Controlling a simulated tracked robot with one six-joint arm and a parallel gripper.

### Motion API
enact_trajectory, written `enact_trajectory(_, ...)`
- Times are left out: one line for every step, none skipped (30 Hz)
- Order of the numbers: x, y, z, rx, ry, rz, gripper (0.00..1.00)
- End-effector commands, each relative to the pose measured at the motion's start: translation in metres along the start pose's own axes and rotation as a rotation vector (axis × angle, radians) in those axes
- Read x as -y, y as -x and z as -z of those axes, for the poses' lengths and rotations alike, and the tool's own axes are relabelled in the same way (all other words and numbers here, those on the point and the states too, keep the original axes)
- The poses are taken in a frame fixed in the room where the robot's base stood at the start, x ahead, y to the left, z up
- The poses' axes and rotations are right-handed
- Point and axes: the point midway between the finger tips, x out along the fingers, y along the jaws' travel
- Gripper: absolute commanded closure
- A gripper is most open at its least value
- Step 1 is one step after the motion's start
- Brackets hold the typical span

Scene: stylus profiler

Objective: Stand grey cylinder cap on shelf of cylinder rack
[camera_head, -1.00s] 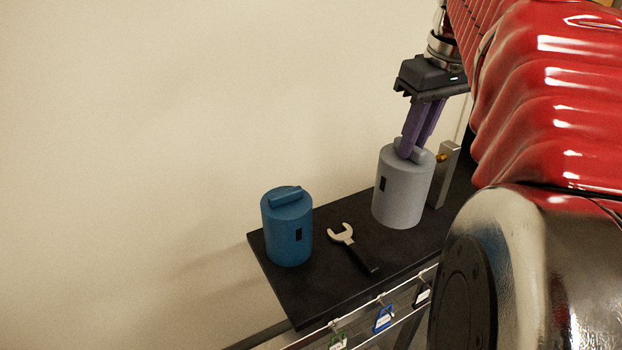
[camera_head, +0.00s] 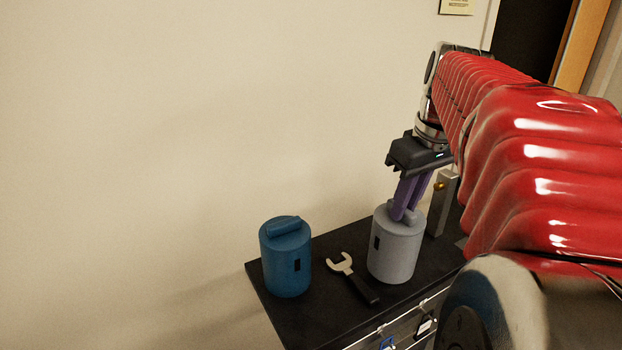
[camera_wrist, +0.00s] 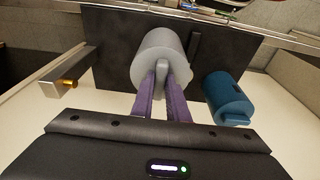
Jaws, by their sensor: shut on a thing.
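The grey cylinder cap (camera_head: 393,252) is upright at the right part of the black shelf (camera_head: 318,313) in the head view. Its base appears to be at the shelf surface, but I cannot tell whether it bears its weight there. My gripper (camera_head: 402,212) comes from above, its purple fingers shut on the ridge handle on top of the cap. In the wrist view the grey cap (camera_wrist: 158,52) shows ahead, with the handle between the fingers (camera_wrist: 162,84). The far side of the cap is hidden.
A blue cap (camera_head: 285,260) stands at the shelf's left end. A wrench (camera_head: 353,278) lies between the two caps. A metal bracket with a brass knob (camera_head: 440,200) rises just right of the grey cap. Small padlock-like tags (camera_head: 425,326) hang along the shelf's front rail.

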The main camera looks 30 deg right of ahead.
Motion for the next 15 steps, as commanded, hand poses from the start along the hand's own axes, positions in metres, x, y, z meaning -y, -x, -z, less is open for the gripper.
enact_trajectory(0.0,-0.006,-0.002,0.0,0.0,0.001,1.0)
enact_trajectory(0.0,-0.01,-0.002,-0.001,0.0,0.0,1.0)
enact_trajectory(0.0,-0.015,-0.003,0.0,0.0,0.001,1.0)
enact_trajectory(0.0,-0.017,-0.004,0.0,0.0,0.0,1.0)
enact_trajectory(0.0,-0.019,-0.004,-0.001,0.0,-0.001,1.0)
enact_trajectory(0.0,-0.022,-0.004,-0.002,0.0,-0.001,1.0)
enact_trajectory(0.0,-0.023,-0.005,-0.001,0.0,-0.001,1.0)
enact_trajectory(0.0,-0.023,-0.005,-0.001,0.0,-0.001,1.0)
enact_trajectory(0.0,-0.024,-0.005,-0.002,0.0,-0.001,1.0)
enact_trajectory(0.0,-0.023,-0.005,-0.002,0.0,-0.001,1.0)
enact_trajectory(0.0,-0.023,-0.005,-0.002,0.0,-0.001,1.0)
enact_trajectory(0.0,-0.023,-0.005,-0.002,0.0,-0.001,1.0)
enact_trajectory(0.0,-0.023,-0.005,-0.002,0.0,-0.001,1.0)
enact_trajectory(0.0,-0.023,-0.005,-0.002,0.0,-0.001,1.0)
enact_trajectory(0.0,-0.023,-0.005,-0.002,0.0,-0.001,1.0)
